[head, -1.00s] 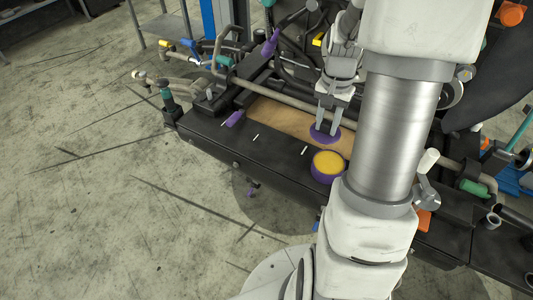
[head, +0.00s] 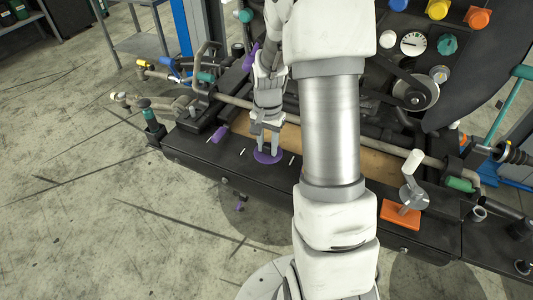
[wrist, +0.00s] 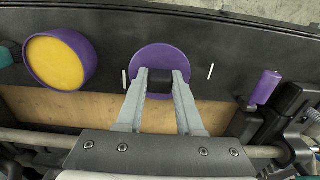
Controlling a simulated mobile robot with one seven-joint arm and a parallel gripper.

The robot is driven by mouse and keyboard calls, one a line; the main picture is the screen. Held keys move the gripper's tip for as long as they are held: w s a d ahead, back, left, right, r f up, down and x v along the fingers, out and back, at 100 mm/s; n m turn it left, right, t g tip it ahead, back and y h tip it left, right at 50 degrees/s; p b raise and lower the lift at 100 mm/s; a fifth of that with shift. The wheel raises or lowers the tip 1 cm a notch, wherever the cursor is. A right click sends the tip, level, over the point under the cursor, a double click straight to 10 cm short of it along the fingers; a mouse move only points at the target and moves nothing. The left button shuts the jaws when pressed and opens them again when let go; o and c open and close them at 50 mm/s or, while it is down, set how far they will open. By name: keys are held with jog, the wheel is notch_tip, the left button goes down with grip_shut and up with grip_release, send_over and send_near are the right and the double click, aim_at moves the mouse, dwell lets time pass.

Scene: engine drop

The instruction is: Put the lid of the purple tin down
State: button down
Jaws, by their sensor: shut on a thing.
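My gripper (head: 268,151) is shut on the purple lid (head: 267,157), with its fingers on either side of a dark knob. In the wrist view the round lid (wrist: 160,57) is between two short white marks on the black bench edge, and the fingertips (wrist: 160,77) are at its near side. I cannot tell whether the lid touches the bench. The purple tin (wrist: 86,58), open with a yellow inside, stands to the left of the lid in the wrist view. In the head view my arm hides the tin.
The black bench (head: 200,157) has a tan wooden strip (wrist: 70,107) and a long pipe behind it. A purple-handled item (wrist: 265,87) lies right of the lid in the wrist view. An orange block with a crank (head: 400,213) is at the right.

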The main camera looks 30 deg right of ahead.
aim_at(266, 153)
jog(key=shift+a+f, duration=0.15)
jog(key=shift+f, duration=1.95)
jog(key=shift+f, duration=0.2)
jog(key=c, duration=0.5)
grip_release()
jog(key=shift+c, duration=0.2)
jog(key=shift+r, duration=0.1)
